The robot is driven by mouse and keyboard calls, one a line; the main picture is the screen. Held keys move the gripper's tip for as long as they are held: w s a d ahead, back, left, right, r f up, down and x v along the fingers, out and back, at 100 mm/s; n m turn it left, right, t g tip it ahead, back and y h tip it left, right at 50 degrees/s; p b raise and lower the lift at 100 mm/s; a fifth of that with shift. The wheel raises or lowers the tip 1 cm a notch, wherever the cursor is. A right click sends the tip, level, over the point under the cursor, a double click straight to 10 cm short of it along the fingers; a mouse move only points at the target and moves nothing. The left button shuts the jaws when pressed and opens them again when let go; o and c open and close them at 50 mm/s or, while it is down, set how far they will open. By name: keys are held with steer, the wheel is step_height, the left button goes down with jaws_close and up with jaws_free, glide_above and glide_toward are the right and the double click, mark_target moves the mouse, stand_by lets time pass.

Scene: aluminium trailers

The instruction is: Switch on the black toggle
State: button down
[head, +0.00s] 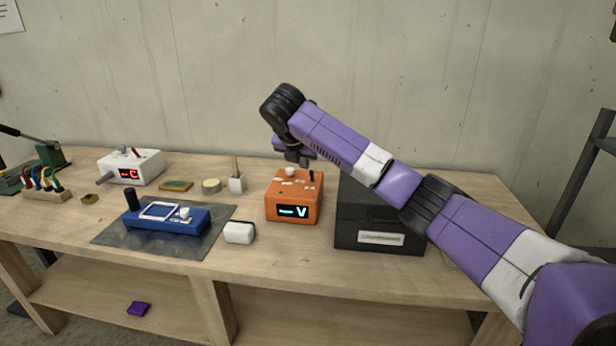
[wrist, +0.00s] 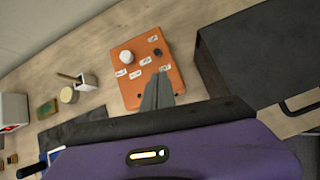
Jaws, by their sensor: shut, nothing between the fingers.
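The black toggle (head: 311,175) stands on the top of an orange box (head: 292,206) with a lit "V" display, to the right of a white knob (head: 290,172). In the wrist view the toggle (wrist: 158,52) shows as a small dark stub near the far right corner of the orange box (wrist: 133,81). My gripper (head: 297,160) is above the orange box, pointing down. In the wrist view its shut, empty fingers (wrist: 158,80) overlap the right part of the box, with the tips just short of the toggle in the picture. I cannot see contact.
A black case (head: 365,219) stands close to the right of the orange box. A blue device (head: 165,217) on a dark mat, a white block (head: 239,232), a small cup (head: 237,185) and a white display box (head: 130,167) are to the left.

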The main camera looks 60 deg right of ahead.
mark_target(312, 176)
steer(key=shift+f, duration=0.1)
steer(key=p+x, duration=0.1)
steer(key=x, duration=0.9)
steer(key=shift+r+p, duration=0.3)
steer(key=shift+p, duration=0.2)
